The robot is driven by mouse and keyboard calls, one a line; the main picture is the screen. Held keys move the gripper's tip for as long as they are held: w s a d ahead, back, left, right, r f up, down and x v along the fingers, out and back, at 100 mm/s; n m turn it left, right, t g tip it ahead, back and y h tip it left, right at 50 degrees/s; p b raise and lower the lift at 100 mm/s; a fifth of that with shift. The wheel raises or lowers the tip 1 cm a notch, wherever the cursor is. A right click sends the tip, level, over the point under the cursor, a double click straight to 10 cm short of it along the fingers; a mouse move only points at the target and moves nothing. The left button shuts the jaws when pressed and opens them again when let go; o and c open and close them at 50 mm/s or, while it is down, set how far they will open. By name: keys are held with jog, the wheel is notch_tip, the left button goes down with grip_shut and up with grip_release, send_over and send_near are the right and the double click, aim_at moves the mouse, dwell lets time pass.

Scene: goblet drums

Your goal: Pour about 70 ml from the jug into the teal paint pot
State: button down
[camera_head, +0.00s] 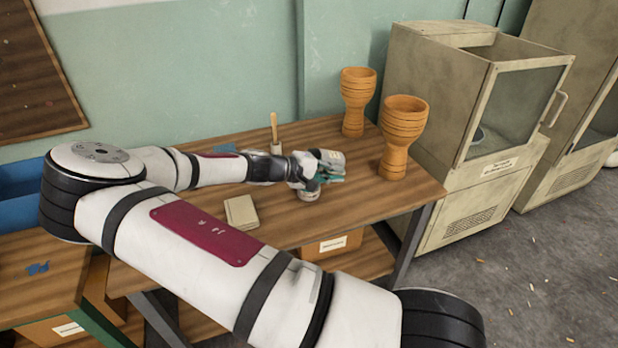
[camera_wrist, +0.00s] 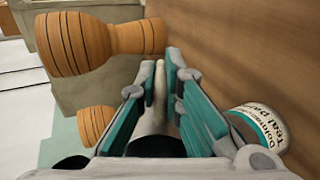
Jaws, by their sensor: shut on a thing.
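My gripper (camera_head: 328,175) is at the middle of the table, shut on the jug. The jug (camera_head: 329,157) is a small pale vessel in the head view, mostly hidden by the fingers, and it looks tilted. In the wrist view its pale edge (camera_wrist: 160,85) shows between the teal finger pads (camera_wrist: 160,100); its contents cannot be seen. The teal paint pot (camera_wrist: 262,129), white-labelled and round, shows at the right of the wrist view. In the head view the pot (camera_head: 308,194) stands on the table just below my gripper, partly covered. Whether liquid is flowing cannot be told.
Two orange goblet drums stand on the wooden table (camera_head: 285,222) to the right: a rear one (camera_head: 357,100) and a front one (camera_head: 402,135). A brush in a small holder (camera_head: 275,140) stands behind my wrist. A beige block (camera_head: 241,212) lies in front. A beige cabinet (camera_head: 440,105) stands beyond.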

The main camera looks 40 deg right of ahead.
jog(key=shift+s+d+r+y+p, duration=0.15)
jog(key=shift+r+y+p, duration=0.45)
jog(key=shift+y+p, duration=0.7)
jog(key=shift+d+f+y+p, duration=0.15)
jog(key=shift+f+y+p, duration=0.4)
jog(key=shift+p, duration=0.3)
jog(key=shift+d+r+t+y+p, duration=0.25)
jog(key=shift+r+t+y+p, duration=0.2)
jog(key=shift+y+p, duration=0.5)
jog(key=shift+s+d+f+y+b, duration=0.1)
jog(key=shift+d+f+y+b, duration=0.35)
jog(key=shift+d+f+y, duration=0.2)
jog(key=shift+d+f+t+y+b, duration=0.1)
jog(key=shift+d+f+y+b, duration=0.2)
jog(key=shift+f, duration=0.25)
jog(key=shift+d+f+t+y+b, duration=0.1)
jog(key=shift+d+f+y+b, duration=0.1)
jog(key=shift+f+y, duration=0.3)
jog(key=shift+d+f+t+y+b, duration=0.15)
jog(key=shift+f+y+b, duration=0.1)
jog(key=shift+f, duration=0.35)
jog(key=shift+s+d+y, duration=0.2)
jog(key=shift+d+y, duration=0.5)
jog(key=shift+y, duration=0.3)
jog(key=shift+d+f+y, duration=0.1)
jog(key=shift+d+y, duration=0.4)
jog(key=shift+y, duration=0.4)
